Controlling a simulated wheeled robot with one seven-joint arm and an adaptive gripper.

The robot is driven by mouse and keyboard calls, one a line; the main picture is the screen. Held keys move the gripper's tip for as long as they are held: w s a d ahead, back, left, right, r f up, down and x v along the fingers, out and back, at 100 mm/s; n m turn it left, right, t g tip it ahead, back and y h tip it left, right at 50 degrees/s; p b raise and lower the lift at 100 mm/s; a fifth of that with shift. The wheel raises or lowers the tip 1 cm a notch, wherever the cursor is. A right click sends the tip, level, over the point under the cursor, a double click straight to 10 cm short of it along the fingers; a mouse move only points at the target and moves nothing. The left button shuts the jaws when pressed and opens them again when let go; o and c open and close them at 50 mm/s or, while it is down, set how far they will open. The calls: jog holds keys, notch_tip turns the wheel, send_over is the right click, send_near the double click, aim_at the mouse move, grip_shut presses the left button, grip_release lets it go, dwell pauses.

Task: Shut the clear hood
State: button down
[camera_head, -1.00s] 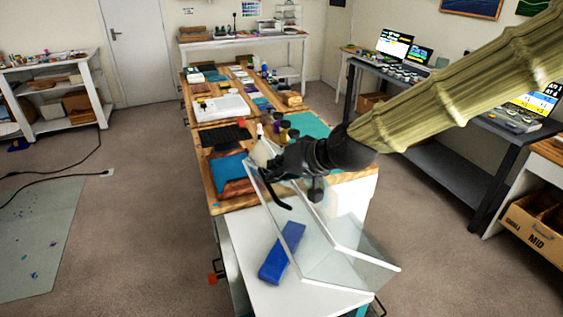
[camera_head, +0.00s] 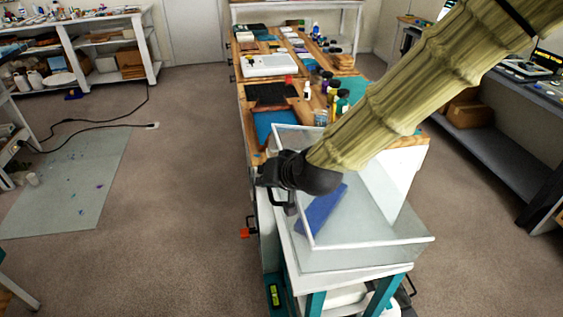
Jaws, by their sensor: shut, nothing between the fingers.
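The clear hood (camera_head: 365,257) has see-through panels with pale edges and sits at the near end of the long workbench. It is low over a blue block (camera_head: 322,212), which shows through its panel. I cannot tell whether its lower edge rests fully on the white surface. My gripper (camera_head: 268,179) is shut and empty at the hood's left side, close to its upper left edge. The black gripper body and my arm hide part of the hood's far side. Whether the fingers touch the hood is unclear.
The workbench beyond the hood holds a dark mat (camera_head: 272,96), a white tray (camera_head: 270,65) and several bottles (camera_head: 343,103). A green level (camera_head: 275,294) is at the bench's near left. Open carpet lies left. A dark bench (camera_head: 500,135) stands right.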

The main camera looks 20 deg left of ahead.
notch_tip(320, 180, down, 7)
jog(key=s+a+b, duration=0.1)
jog(key=a+b, duration=0.1)
jog(key=shift+r, duration=0.2)
jog(key=shift+a+r, duration=0.1)
jog(key=shift+r, duration=0.05)
jog(key=s+d+r+p, duration=0.1)
jog(key=s+r+p, duration=0.1)
jog(key=s+r, duration=0.5)
notch_tip(320, 180, up, 4)
jog(key=shift+s+d+f, duration=0.2)
dwell(0.5)
